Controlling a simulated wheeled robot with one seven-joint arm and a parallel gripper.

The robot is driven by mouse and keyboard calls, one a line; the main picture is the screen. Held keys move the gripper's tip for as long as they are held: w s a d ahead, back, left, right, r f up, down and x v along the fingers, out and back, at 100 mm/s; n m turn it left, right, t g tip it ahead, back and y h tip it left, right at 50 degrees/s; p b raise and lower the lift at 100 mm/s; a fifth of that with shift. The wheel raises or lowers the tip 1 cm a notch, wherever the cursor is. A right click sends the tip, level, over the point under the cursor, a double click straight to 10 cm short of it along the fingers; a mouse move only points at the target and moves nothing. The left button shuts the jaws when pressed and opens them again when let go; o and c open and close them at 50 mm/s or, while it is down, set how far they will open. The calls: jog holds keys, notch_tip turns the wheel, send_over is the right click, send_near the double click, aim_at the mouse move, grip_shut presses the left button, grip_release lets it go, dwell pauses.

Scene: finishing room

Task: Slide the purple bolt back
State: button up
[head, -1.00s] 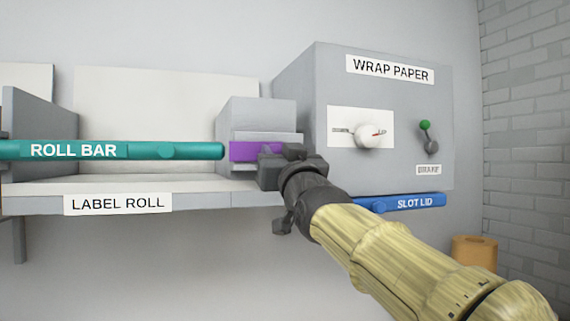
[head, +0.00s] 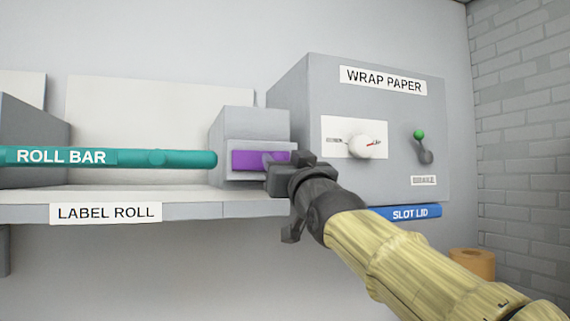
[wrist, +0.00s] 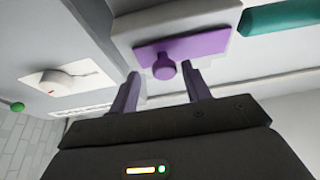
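The purple bolt (head: 248,160) is a flat bar on the grey housing right of the teal roll bar. A gap shows between its left end and the roll bar's end. Its round knob (wrist: 164,68) shows in the wrist view. My gripper (head: 275,168) is at the bolt's right part and hides some of it in the head view. In the wrist view my gripper (wrist: 160,72) is open, fingers spread, with the knob between the fingertips. I cannot tell whether a finger touches it.
The teal roll bar (head: 110,157) lies to the left above the label roll shelf (head: 190,211). The wrap paper box (head: 290,103), with a white dial (head: 367,146) and green-tipped lever (head: 421,146), stands right. The blue slot lid (head: 408,213) is below it, partly behind my arm.

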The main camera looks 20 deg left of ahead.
jog(key=b+v, duration=0.4)
jog(key=v, duration=1.3)
jog(key=shift+s, duration=0.2)
dwell(0.3)
